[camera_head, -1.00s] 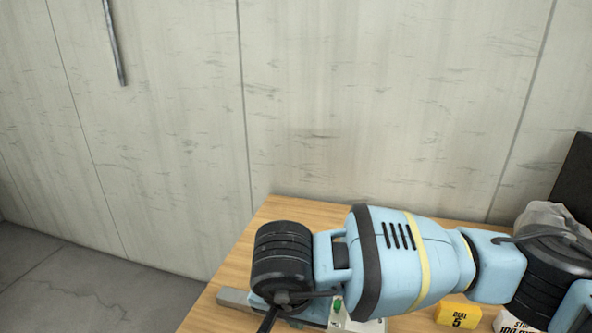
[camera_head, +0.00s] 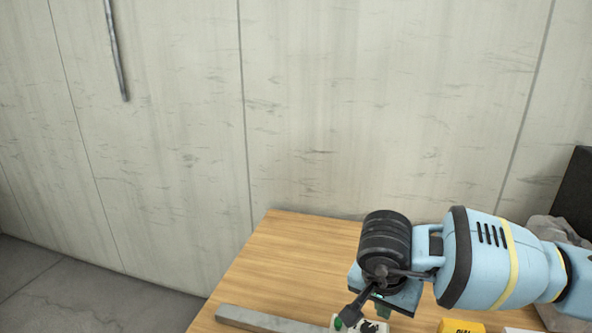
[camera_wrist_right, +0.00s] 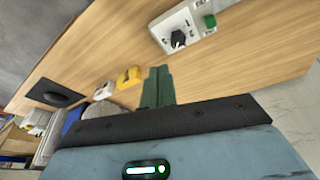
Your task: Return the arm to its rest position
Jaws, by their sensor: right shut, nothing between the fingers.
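My right arm, light blue with black joints, reaches in from the right over the wooden table in the head view. My right gripper (camera_head: 382,311) hangs below the black wrist joint and is mostly hidden by it. In the right wrist view its green fingers (camera_wrist_right: 158,86) are together with nothing between them. They are apart from the white control box (camera_wrist_right: 184,30), which has a black knob and a green button. The box (camera_head: 362,325) also shows at the bottom edge of the head view, partly cut off. My left gripper is not in view.
A grey bar (camera_head: 258,319) lies along the table's front left. A yellow block (camera_head: 461,327) marked DIAL is beside the arm, cut off by the frame. A grey lumpy object (camera_head: 553,229) and a dark panel (camera_head: 577,195) stand at right. The back left of the table (camera_head: 300,250) is clear.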

